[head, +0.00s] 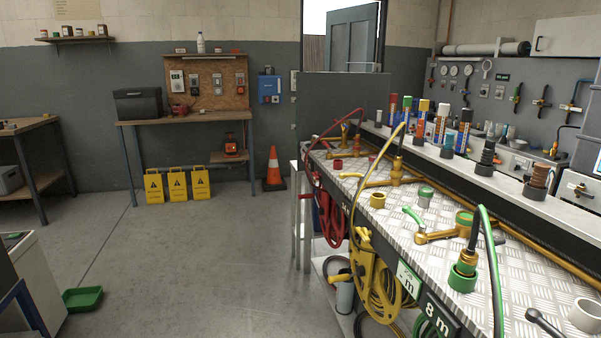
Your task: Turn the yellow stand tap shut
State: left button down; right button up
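The yellow stand tap (398,178) is on the silvery tread-plate bench top in the middle right of the head view. It has a brass-yellow body and a long yellow handle reaching to the left. A yellow hose (356,200) arches up from it and hangs over the bench front to a yellow reel (374,280). I cannot tell from here how far the tap is turned. Neither of my grippers is in view.
A red-hosed tap (350,138) stands behind it, and a green-handled tap (440,234) stands in front. A small yellow ring (377,200) and green-topped cap (425,196) lie nearby.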

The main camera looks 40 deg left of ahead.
aim_at(343, 175)
jog(key=u, duration=0.9)
jog(key=i+j+z, duration=0.3)
jog(key=i+j, duration=0.15)
jog(key=i, duration=0.15)
jog(key=i+j+z, duration=0.3)
jog(key=i+j, duration=0.25)
jog(key=j, duration=0.05)
